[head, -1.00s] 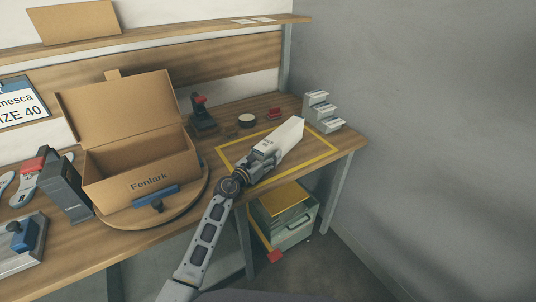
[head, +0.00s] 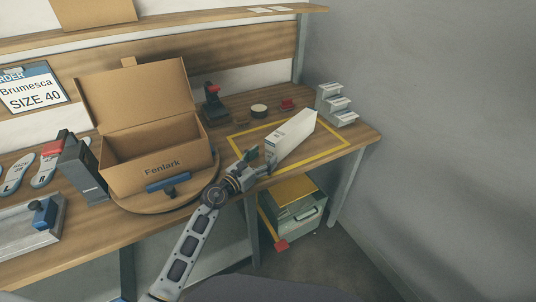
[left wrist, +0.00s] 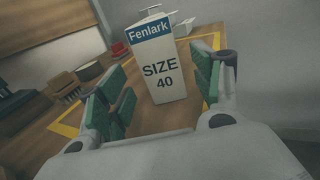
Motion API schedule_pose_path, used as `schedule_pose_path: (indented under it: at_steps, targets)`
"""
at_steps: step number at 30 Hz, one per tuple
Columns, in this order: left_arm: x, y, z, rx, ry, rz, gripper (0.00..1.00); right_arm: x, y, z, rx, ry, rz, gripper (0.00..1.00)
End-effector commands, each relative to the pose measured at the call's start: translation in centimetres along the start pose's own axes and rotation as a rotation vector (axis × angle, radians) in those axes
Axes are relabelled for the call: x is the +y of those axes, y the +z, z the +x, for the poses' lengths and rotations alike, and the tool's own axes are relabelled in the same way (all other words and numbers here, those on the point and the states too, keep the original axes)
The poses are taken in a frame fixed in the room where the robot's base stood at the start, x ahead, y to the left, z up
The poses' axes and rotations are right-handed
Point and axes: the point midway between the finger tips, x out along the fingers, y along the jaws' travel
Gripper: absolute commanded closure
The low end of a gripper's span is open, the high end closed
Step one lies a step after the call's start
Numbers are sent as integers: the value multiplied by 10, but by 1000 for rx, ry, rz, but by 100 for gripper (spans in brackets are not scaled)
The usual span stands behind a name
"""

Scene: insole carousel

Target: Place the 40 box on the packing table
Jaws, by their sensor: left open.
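The white size 40 box (head: 292,136) stands on the packing table (head: 232,204) inside the yellow-outlined area. In the left wrist view its end face (left wrist: 158,62) reads "Fenlark SIZE 40". My left gripper (head: 260,163) is open at the near end of the box. In the left wrist view its green-padded fingers (left wrist: 162,92) are spread, with the box ahead of them and bare tabletop between. My right gripper is not in view.
An open cardboard box marked Fenlark (head: 158,168) sits on a round wooden turntable (head: 196,194) to the left. A dark tool with a red top (head: 214,104) and a round tin (head: 259,110) are behind. A crate (head: 296,205) is below.

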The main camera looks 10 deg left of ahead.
Motion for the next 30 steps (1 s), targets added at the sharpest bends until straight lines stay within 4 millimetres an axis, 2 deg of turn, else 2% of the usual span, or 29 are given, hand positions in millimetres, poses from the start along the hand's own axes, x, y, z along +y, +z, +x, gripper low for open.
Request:
schedule_pose_path:
  at_steps: [3,9,20,30]
  targets:
    - [0,-1,-11,2,1,1,34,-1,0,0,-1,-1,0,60]
    - [0,0,-22,0,0,0,34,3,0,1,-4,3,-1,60]
    - [0,0,-24,0,0,0,34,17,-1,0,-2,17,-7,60]
    - [0,0,-24,0,0,0,34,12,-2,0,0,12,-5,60]
